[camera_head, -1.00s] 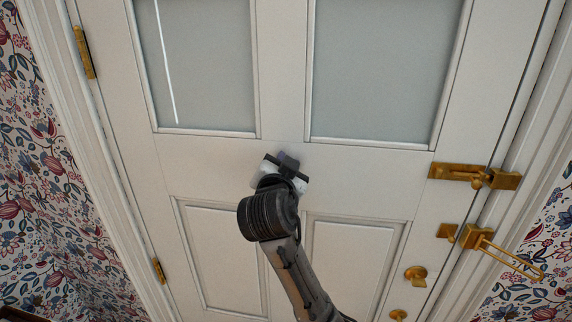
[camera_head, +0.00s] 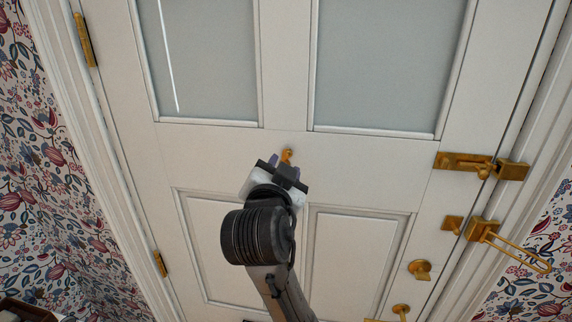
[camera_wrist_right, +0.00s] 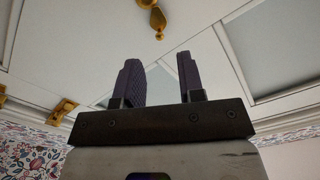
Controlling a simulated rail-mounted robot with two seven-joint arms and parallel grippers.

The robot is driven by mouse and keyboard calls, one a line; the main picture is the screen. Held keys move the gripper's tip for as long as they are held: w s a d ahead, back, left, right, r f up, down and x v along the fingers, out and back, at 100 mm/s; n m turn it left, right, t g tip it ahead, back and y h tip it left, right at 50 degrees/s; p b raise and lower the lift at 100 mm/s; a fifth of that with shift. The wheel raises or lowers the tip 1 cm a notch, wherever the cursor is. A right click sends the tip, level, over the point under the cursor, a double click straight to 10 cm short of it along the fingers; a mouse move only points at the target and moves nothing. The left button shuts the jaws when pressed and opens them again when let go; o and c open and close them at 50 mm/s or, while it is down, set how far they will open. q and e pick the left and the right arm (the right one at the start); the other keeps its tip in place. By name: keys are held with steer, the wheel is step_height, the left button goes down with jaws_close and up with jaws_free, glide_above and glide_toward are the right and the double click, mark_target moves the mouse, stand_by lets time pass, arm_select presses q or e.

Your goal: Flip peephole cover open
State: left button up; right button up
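The brass peephole fitting with its cover (camera_head: 287,155) is on the white door's middle rail, between the glass panes and lower panels. In the right wrist view, the brass fitting (camera_wrist_right: 156,18) is at the top edge, partly cut off, with a rounded piece at its end. I cannot tell whether the cover is over the hole or swung aside. My right gripper (camera_head: 281,168) is just below the fitting in the head view. In the wrist view its dark fingers (camera_wrist_right: 160,78) are apart and nothing is between them. My left gripper is in neither view.
A brass slide bolt (camera_head: 465,163), a swing-bar latch (camera_head: 483,234) and a knob (camera_head: 419,269) are along the door's right side. Brass hinges (camera_head: 84,40) are on the left. The door surface around the fitting is clear.

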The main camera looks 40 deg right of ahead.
steer(key=b+v, duration=0.1)
steer(key=v, duration=0.6)
stand_by(0.3)
